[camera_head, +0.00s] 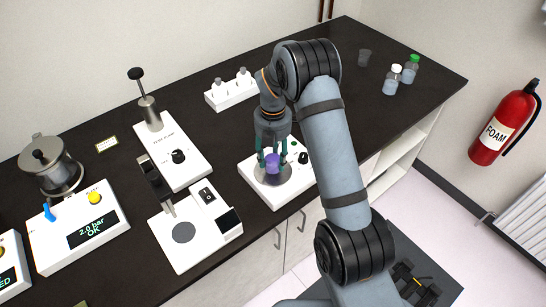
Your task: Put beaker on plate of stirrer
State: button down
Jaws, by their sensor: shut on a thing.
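A small beaker (272,165) with purple contents is between the fingers of my gripper (272,158). My gripper points down and is shut on the beaker, which looks upright. The stirrer (276,206) is a white box with a dark knob at its right. Its round grey plate (273,182) lies directly below the beaker in the picture. I cannot tell whether the beaker's base touches the plate or is slightly above it. The fingers and the wrist hide part of the beaker and the stirrer's back.
A white device with a square screen (196,235) and a white box with a lever (172,150) stand to the left. A white bottle rack (230,93) is behind. Two capped bottles (391,80) and a small dark cup (365,57) stand at the far right. The bench front edge is close.

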jog(key=shift+f, duration=0.6)
jog(key=shift+f, duration=0.25)
jog(key=c, duration=1)
grip_release()
jog(key=shift+r, duration=0.1)
jog(key=shift+w+r, duration=0.1)
jog(key=shift+r, duration=0.45)
notch_tip(320, 180, up, 11)
jog(key=b, duration=0.1)
jog(key=shift+r, duration=0.15)
